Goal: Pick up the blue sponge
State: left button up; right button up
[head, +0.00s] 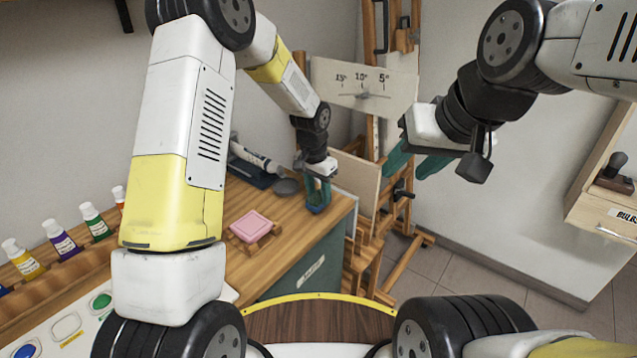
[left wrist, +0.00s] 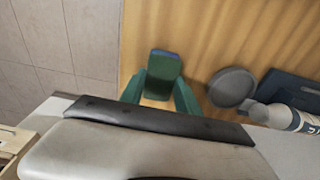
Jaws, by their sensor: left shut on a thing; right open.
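My left gripper (head: 318,196) is at the right end of the wooden worktop, its teal fingers pointing down and shut on the blue sponge (head: 316,209). In the head view the sponge is mostly hidden by the fingers. In the left wrist view the sponge (left wrist: 164,53) shows a blue edge above a dark green face, between the two green fingers (left wrist: 160,92). I cannot tell whether it touches the worktop. My right gripper (head: 408,163) is open and empty, in the air at the right, well away from the worktop.
On the worktop (head: 290,235), a pink block (head: 251,226) sits on a small wooden stand. A grey disc (head: 287,186) and a white tube on a dark holder (head: 250,165) are behind. Several paint bottles (head: 62,240) stand at left. A wooden easel (head: 375,215) stands beyond the worktop's right edge.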

aim_at(320, 197)
pick_arm(q)
jog(key=r, duration=0.3)
jog(key=shift+s+r, duration=0.1)
jog(key=shift+s, duration=0.1)
jog(key=s+r, duration=0.1)
jog(key=s, duration=1.4)
jog(key=shift+s, duration=0.3)
